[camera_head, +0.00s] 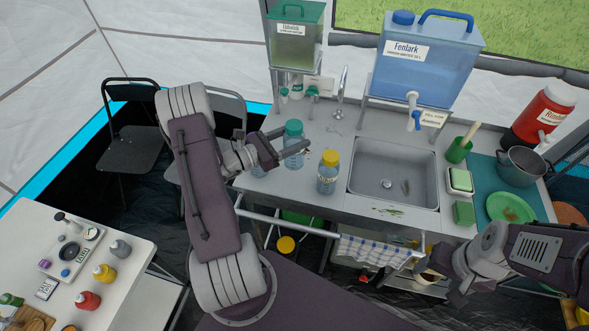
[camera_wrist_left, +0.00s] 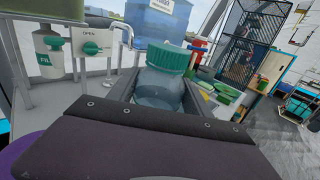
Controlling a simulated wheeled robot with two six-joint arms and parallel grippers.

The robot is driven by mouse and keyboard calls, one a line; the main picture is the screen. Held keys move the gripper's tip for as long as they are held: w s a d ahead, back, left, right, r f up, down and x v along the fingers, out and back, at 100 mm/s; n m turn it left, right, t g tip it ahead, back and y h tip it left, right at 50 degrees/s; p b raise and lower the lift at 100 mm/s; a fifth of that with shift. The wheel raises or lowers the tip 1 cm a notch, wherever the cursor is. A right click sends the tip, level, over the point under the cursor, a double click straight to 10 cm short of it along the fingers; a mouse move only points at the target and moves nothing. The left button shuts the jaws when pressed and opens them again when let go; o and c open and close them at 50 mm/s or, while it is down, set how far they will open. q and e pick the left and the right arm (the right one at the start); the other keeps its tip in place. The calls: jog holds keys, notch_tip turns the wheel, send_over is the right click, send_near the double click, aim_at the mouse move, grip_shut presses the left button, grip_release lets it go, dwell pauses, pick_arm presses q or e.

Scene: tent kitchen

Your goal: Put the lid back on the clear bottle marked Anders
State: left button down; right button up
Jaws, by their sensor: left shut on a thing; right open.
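My left gripper (camera_head: 284,148) reaches over the counter from the left. It is shut around the body of a clear bottle with a teal lid (camera_head: 293,130); the lid sits on its top. In the left wrist view this teal-lidded bottle (camera_wrist_left: 162,80) stands between the fingers. A clear bottle with a yellow lid (camera_head: 328,173) stands upright to the right, apart from the gripper. No name on the bottles is readable. My right gripper (camera_head: 456,292) is open and empty, low at the right, below the counter front.
The sink (camera_head: 394,184) lies right of the bottles. A blue water container (camera_head: 425,62) and a green dispenser (camera_head: 296,42) stand behind. A green cup (camera_head: 458,150), sponge and plate are at right. A white table (camera_head: 70,255) with small bottles stands at lower left.

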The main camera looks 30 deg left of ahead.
aim_at(286, 160)
pick_arm(q)
notch_tip(286, 160, down, 4)
jog(key=shift+w, duration=0.1)
jog(key=shift+f, duration=0.35)
notch_tip(286, 160, down, 4)
jog(key=shift+r, duration=0.25)
jog(key=c, duration=0.7)
grip_release()
jog(key=shift+f, duration=0.15)
